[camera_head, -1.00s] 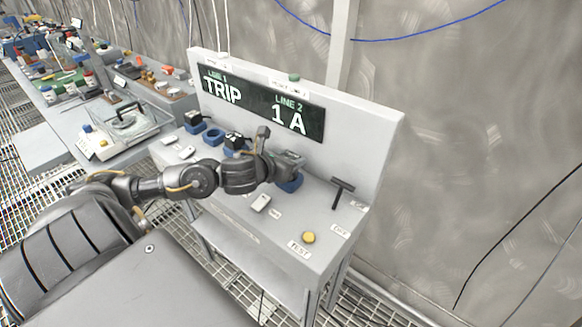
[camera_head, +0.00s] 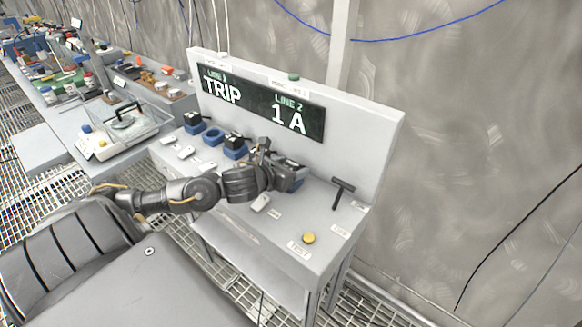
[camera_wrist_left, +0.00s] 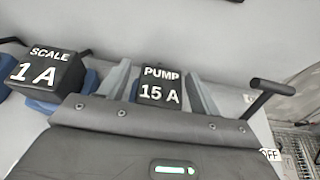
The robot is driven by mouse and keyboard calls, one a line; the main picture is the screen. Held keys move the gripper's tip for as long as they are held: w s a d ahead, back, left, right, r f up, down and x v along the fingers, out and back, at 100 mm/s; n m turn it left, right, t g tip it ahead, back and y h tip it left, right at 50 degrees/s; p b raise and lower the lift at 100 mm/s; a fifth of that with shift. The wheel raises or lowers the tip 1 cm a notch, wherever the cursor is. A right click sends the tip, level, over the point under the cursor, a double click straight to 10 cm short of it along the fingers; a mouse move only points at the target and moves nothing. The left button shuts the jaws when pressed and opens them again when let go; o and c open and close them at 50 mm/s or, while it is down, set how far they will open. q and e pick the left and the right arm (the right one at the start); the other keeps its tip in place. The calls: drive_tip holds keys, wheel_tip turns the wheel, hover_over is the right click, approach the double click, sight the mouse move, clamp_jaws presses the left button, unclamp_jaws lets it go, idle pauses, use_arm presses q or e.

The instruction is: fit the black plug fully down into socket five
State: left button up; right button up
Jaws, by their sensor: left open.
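A black plug marked PUMP 15 A (camera_wrist_left: 160,88) stands between the two grey fingers of my left gripper (camera_wrist_left: 161,90) in the left wrist view. The fingers are open, with a gap on each side of the plug. In the head view my left gripper (camera_head: 287,173) is over the right end of the socket row and covers most of this plug. A black plug marked SCALE 1 A (camera_wrist_left: 47,73) sits on a blue socket to the left. My right gripper is not in view.
An empty blue socket (camera_head: 212,136) lies between two filled ones. A display (camera_head: 262,106) reads LINE 1 TRIP and LINE 2 1 A. A black T-handle (camera_head: 342,190) and a yellow button (camera_head: 308,237) are at the right of the bench. A wall panel rises behind the sockets.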

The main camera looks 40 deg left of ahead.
use_arm(q)
drive_tip(key=shift+r, duration=0.2)
drive_tip(key=b+v, duration=0.1)
drive_tip(key=v, duration=0.4)
drive_tip(key=shift+s+f, duration=0.15)
drive_tip(key=shift+s, duration=0.15)
drive_tip(key=p+v, duration=0.5)
drive_tip(key=shift+s+d+r+p, duration=0.1)
drive_tip(key=shift+s+r+p, duration=0.1)
drive_tip(key=shift+r+p, duration=0.3)
drive_tip(key=shift+s+r, duration=0.1)
drive_tip(key=shift+s, duration=0.25)
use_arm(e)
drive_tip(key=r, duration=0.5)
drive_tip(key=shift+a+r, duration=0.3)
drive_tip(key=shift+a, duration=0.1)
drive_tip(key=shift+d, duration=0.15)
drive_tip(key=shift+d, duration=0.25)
